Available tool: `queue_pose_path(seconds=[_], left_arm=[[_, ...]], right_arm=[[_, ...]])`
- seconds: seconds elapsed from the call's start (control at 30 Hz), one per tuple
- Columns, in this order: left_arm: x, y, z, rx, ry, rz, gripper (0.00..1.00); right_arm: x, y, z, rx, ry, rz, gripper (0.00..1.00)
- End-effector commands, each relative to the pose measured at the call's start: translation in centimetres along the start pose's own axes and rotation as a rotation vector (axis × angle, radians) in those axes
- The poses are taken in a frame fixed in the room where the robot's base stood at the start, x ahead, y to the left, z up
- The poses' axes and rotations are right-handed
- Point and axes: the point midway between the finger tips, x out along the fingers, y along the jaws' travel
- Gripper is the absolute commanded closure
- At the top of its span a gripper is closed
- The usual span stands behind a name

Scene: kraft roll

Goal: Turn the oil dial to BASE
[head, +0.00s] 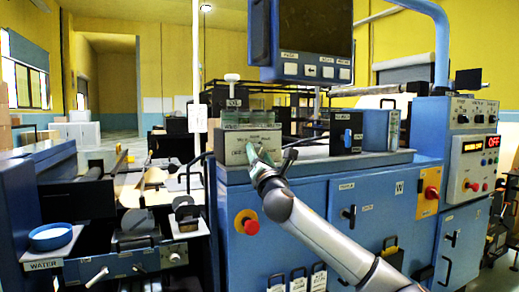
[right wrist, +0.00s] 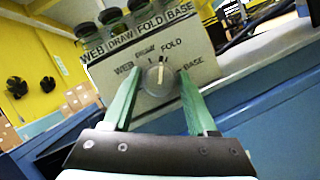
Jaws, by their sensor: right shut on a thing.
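The oil dial (right wrist: 160,80) is a round grey knob with a pale pointer line on a light panel (right wrist: 205,68). Labels WEB, a small one that looks like DRAW, FOLD and BASE arc around it. The pointer stands nearly straight up, between the small label and FOLD, away from BASE at the right. My right gripper (right wrist: 161,84) has its two green fingers on either side of the knob, shut on it. In the head view my right gripper (head: 263,156) reaches the panel (head: 235,143) on the blue machine and hides the dial. My left gripper is not in view.
Several dark-capped jars (right wrist: 113,17) stand in a row above labels on the panel's top. A red stop button (head: 250,226) is on the machine's front below. A screen (head: 313,27) hangs above.

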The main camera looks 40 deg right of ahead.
Motion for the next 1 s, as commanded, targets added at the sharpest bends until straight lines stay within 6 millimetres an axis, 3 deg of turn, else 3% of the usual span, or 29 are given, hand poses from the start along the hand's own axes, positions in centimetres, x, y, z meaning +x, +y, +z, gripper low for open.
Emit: queue_pose_path(seconds=[0.4,1.0], left_arm=[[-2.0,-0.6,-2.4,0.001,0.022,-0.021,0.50],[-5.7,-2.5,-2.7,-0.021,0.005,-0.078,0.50]], right_arm=[[0.1,0.4,0.3,0.369,0.003,-0.152,0.98],[0.1,0.4,0.3,0.835,0.002,-0.346,0.98]])
